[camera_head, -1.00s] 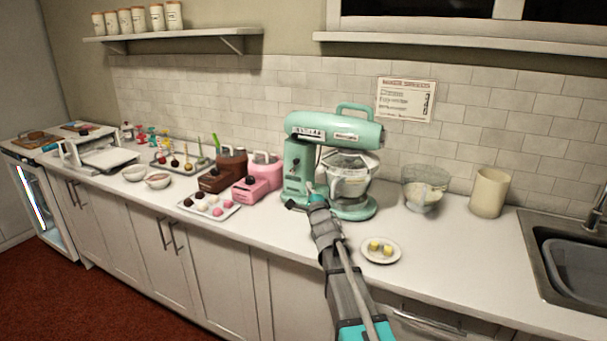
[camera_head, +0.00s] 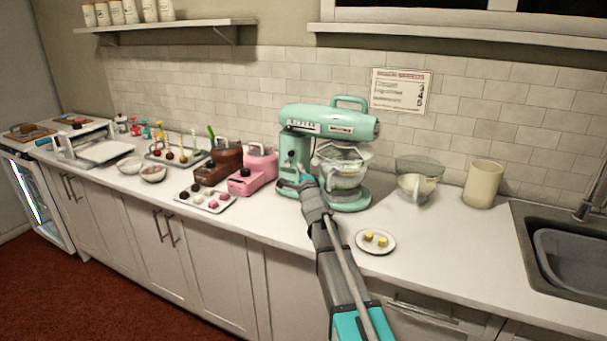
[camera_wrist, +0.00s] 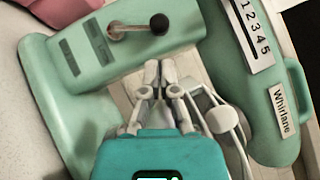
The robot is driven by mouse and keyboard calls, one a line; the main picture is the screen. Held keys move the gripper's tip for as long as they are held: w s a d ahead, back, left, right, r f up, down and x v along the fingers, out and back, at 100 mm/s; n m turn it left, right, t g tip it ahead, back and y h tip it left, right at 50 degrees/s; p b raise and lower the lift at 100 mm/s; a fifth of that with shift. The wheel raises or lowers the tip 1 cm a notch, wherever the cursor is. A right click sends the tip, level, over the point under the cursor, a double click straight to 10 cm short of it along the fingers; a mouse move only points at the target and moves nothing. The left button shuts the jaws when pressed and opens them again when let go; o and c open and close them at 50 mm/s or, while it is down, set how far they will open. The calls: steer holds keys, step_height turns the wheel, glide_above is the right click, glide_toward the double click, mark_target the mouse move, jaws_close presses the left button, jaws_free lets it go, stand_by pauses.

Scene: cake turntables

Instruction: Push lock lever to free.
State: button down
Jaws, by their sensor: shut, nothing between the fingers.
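The mint-green stand mixer (camera_head: 327,122) stands on the counter, its head level above a clear bowl (camera_head: 343,175). In the wrist view, the lock lever (camera_wrist: 138,27) is a metal rod with a black ball knob (camera_wrist: 160,24), on the side of the mixer's column (camera_wrist: 130,55). The rod lies about along the column, between two dark label plates (camera_wrist: 86,53) and the mixer head (camera_wrist: 250,90). My gripper (camera_wrist: 158,68) is shut and empty, its tips just below the knob in the picture, seemingly apart from it. In the head view, my gripper (camera_head: 304,176) is in front of the column; the lever is too small to make out there.
A plate with yellow pieces (camera_head: 375,241) sits near the counter's front edge, right of my arm. Pink (camera_head: 253,172) and brown (camera_head: 219,163) machines stand left of the mixer. A glass bowl (camera_head: 418,180) and cream canister (camera_head: 483,184) are to the right.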

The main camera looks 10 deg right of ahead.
mark_target(289, 160)
steer(key=x, duration=0.4)
steer(key=shift+w+p, duration=0.15)
steer(key=shift+p, duration=0.25)
steer(key=shift+d, duration=0.1)
